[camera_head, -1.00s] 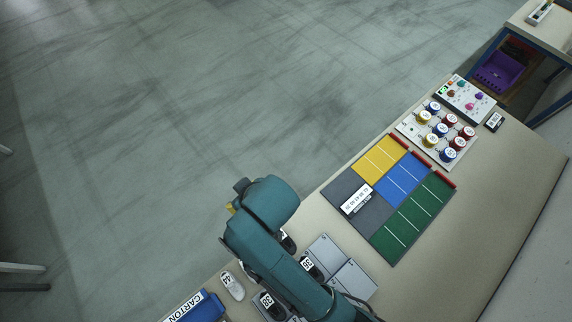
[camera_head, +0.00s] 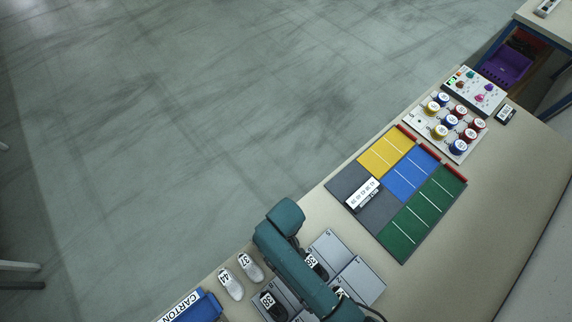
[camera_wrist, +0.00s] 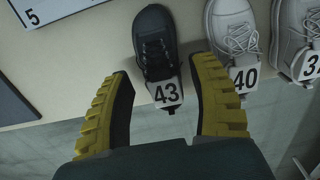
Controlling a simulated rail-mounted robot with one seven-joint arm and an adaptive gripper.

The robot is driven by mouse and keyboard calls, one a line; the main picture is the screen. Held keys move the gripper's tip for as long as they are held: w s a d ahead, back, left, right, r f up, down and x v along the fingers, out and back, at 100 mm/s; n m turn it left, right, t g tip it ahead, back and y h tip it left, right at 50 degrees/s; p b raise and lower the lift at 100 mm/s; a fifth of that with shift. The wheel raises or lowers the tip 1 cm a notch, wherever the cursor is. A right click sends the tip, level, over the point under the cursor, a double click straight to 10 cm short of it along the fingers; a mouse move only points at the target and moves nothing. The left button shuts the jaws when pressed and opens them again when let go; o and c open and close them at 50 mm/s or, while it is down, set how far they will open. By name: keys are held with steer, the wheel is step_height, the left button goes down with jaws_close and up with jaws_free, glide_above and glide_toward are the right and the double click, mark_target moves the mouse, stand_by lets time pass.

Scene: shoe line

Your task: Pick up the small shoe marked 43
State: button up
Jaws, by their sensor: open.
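The black shoe marked 43 (camera_wrist: 152,40) lies in the upper middle of the wrist view, its white label towards me. My gripper (camera_wrist: 161,68) is open, its yellow-backed fingers wide apart. The left and right fingertips point at either side of the shoe's label end, and nothing is held between them. Whether the fingers are at shoe height is hard to tell. In the head view my arm hides the gripper and I cannot make out the 43 shoe there.
A white shoe marked 40 (camera_wrist: 232,35) stands close right of the right finger. Another white shoe (camera_wrist: 297,40) is beyond it. Grey numbered panels (camera_head: 358,280) lie right of my arm.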

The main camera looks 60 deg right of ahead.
step_height(320, 180, down, 4)
steer(key=shift+a+r, duration=0.1)
steer(key=shift+r, duration=0.15)
steer(key=c, duration=1)
